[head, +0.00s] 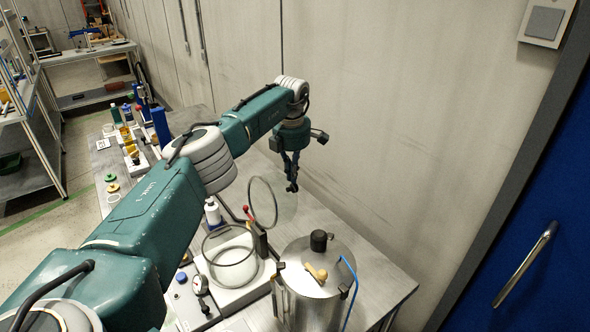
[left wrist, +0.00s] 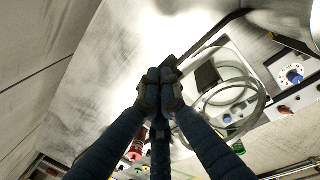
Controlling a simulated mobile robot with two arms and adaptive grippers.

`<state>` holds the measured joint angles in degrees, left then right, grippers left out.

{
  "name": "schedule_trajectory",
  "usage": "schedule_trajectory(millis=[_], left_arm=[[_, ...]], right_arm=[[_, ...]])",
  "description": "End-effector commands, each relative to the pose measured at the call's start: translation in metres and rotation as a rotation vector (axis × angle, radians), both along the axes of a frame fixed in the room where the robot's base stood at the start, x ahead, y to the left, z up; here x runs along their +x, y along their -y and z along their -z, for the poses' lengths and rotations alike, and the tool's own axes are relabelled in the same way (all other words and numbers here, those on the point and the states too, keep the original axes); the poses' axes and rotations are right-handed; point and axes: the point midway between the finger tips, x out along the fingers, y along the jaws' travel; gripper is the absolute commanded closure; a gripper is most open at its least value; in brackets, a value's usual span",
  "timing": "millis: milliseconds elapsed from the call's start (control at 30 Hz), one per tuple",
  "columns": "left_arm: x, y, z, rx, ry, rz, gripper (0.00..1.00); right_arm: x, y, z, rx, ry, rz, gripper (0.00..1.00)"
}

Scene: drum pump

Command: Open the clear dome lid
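The clear dome lid (head: 262,203) shows as a thin dark ring standing nearly upright, at the back of a round clear vessel (head: 230,246) on a white base. The vessel's rim faces up and looks uncovered. The rings of the lid and vessel overlap in the left wrist view (left wrist: 232,104), where I cannot separate them clearly. My left gripper (head: 292,187) hangs above the bench, to the right of and beyond the raised lid, apparently apart from it. Its fingertips (left wrist: 160,88) are together with nothing visible between them. My right gripper is not in view.
A metal drum (head: 313,285) with a black cap and blue hose stands at the front right. Bottles (head: 126,114) and small parts stand along the bench's far left. The wall is close behind my left gripper. The bench (head: 362,258) is bare right of the drum.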

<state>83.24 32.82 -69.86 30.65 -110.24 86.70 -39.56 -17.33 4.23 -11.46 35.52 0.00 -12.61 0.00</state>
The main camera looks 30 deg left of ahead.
Motion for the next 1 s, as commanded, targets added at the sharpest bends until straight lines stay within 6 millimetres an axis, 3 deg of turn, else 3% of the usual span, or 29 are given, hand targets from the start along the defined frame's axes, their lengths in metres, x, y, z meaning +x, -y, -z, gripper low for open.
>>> schedule_trajectory(millis=[367,533,1000], left_arm=[[0.0,0.0,0.0,0.001,-0.001,0.0,1.0],[-0.001,0.0,-0.009,0.001,0.001,0.0,1.0],[-0.011,0.006,-0.1,0.0,0.001,0.0,1.0]], right_arm=[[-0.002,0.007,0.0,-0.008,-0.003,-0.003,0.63],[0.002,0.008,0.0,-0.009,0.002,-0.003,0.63],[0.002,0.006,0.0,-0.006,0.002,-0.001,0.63]])
